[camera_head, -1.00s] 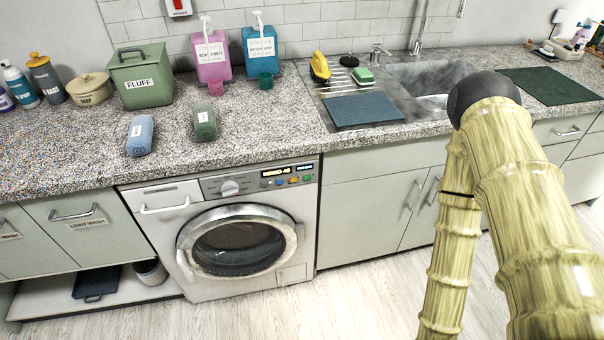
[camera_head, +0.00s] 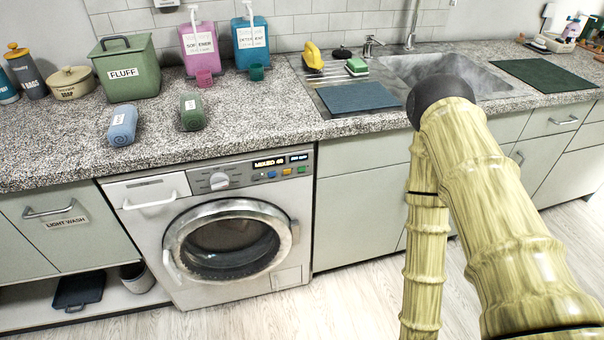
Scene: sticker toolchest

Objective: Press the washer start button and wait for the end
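The washer (camera_head: 290,218) is a white front loader under the counter, left of centre. Its round door (camera_head: 228,240) looks shut, and the dark window shows nothing clear inside. The control panel at its top has a dial (camera_head: 219,181), a lit display (camera_head: 270,162) that seems to read "MIXED 40", and a second small display beside it. A row of small coloured buttons (camera_head: 286,172) sits below the displays; their labels are too small to read. My arm (camera_head: 470,180) fills the right side, its links running down out of the picture. My gripper is out of view.
The granite counter (camera_head: 60,150) runs above the washer. On it are a green FLUFF bin (camera_head: 125,72), pink (camera_head: 198,50) and blue (camera_head: 251,45) dispensers, two rolled cloths (camera_head: 122,125), and a sink (camera_head: 440,75). The floor before the washer is clear.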

